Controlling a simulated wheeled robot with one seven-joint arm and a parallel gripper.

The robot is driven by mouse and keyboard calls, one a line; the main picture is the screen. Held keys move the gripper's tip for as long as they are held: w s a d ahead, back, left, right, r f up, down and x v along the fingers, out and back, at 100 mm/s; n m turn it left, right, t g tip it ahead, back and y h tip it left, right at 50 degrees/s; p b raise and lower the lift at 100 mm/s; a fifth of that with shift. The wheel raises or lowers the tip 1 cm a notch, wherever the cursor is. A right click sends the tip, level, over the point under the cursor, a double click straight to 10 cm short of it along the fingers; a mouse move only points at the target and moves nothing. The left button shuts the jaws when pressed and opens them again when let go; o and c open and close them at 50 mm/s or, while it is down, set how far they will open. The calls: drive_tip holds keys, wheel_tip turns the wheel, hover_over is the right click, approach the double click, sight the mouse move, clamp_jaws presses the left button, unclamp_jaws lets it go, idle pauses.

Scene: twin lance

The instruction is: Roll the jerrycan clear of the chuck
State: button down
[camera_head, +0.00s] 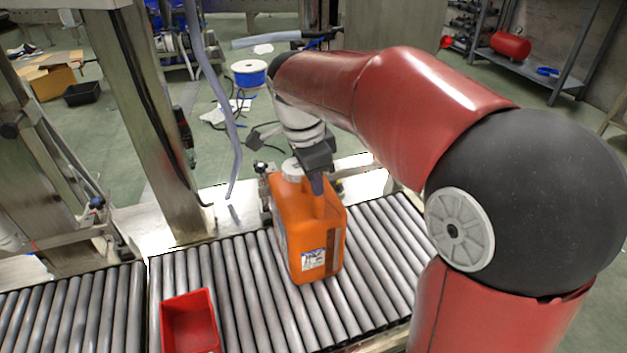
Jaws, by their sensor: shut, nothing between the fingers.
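The orange jerrycan (293,238) stands upright on the roller conveyor (375,262), with a white cap (293,170) on top and a label low on its front. My gripper (317,186) points down at the top of the jerrycan, by its handle. Its fingers look closed together and hold nothing; whether they touch the jerrycan I cannot tell. A small dark clamp-like fitting (262,170) sits just behind the jerrycan's upper left. I cannot tell whether it is the chuck. The far side of the jerrycan is hidden.
A red open bin (190,322) stands on the rollers at front left. Rollers are bare between it and the jerrycan, and to the jerrycan's right. A metal post (150,110) and a bent grey pipe (233,150) rise behind the conveyor at left.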

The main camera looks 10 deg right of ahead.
drive_tip(key=shift+d+r, duration=0.1)
drive_tip(key=s+a, duration=0.2)
drive_tip(key=a, duration=1)
drive_tip(key=shift+s, duration=0.15)
drive_tip(key=s+d+f+n+t+y, duration=0.1)
drive_tip(key=s+d+n+t, duration=0.4)
drive_tip(key=s+d+n, duration=1)
drive_tip(key=s+d+y, duration=0.1)
drive_tip(key=d, duration=0.1)
drive_tip(key=shift+d+f+n, duration=0.4)
